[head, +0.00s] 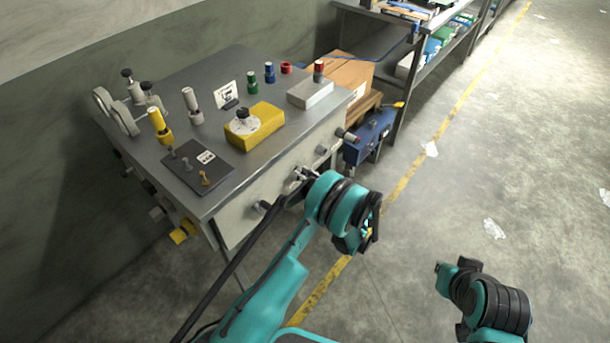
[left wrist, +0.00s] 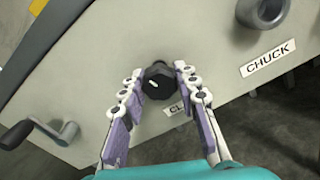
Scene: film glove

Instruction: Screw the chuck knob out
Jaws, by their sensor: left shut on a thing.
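In the left wrist view a black knob (left wrist: 157,80) with a white mark sits on the pale front panel, above a label (left wrist: 178,106) partly hidden that starts "CL". My left gripper (left wrist: 157,82) is shut on this knob, one finger on each side. Another round knob (left wrist: 263,10), dark-faced, is at the upper right edge, above the label CHUCK (left wrist: 268,60), apart from my fingers. In the head view my left gripper (head: 303,180) is at the bench's front panel, its fingers and the held knob mostly hidden. My right gripper does not show.
A crank (left wrist: 55,130) sticks out left of the held knob. The metal bench top (head: 185,85) carries a yellow box (head: 268,123), a dark plate (head: 197,166) and several coloured knobs. A blue box (head: 368,140) stands right of the bench. The floor at right is mostly clear.

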